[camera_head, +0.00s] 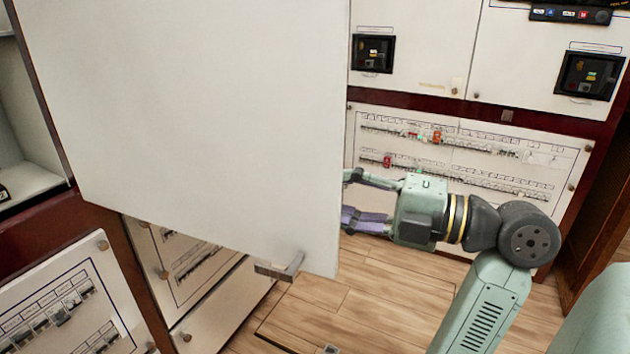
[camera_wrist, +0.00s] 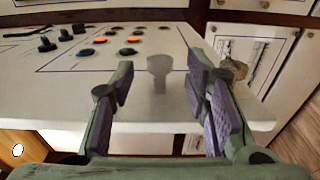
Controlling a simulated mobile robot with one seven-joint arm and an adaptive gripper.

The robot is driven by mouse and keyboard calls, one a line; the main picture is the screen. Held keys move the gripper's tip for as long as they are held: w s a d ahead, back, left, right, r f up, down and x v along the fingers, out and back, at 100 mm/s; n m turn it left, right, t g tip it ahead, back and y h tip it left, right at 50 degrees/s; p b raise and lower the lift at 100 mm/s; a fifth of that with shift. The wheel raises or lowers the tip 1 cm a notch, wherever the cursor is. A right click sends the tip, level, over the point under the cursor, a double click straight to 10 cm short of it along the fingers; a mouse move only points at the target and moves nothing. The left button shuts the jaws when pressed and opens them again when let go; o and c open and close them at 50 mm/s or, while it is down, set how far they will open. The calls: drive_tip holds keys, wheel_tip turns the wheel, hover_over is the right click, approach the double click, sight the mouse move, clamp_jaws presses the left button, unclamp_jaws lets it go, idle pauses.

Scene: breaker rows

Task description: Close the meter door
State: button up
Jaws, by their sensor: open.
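The meter door (camera_head: 200,110) stands open as a large white panel across the left and middle of the head view. A grey latch handle (camera_head: 280,266) is near its lower right corner. My gripper (camera_head: 349,197) is at the door's right edge, with its fingertips partly hidden by the door. In the wrist view, my gripper (camera_wrist: 161,68) is open, its purple-padded fingers spread over a white panel (camera_wrist: 140,102) with knobs and lit buttons, which looks like the door's other face. A pale grey shape (camera_wrist: 158,72) shows between the fingers; I cannot tell whether they touch the panel.
Breaker panels (camera_head: 460,150) line the back wall below white cabinet doors (camera_head: 415,50) with small meters. An open compartment (camera_head: 25,150) lies at the left, with another breaker panel (camera_head: 70,305) below. The wood floor (camera_head: 350,300) below is mostly clear.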

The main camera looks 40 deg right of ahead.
drive_tip(key=shift+p+x, duration=0.4)
drive_tip(key=shift+x, duration=1.5)
drive_tip(key=shift+s, duration=0.1)
drive_tip(key=shift+c, duration=0.5)
clamp_jaws()
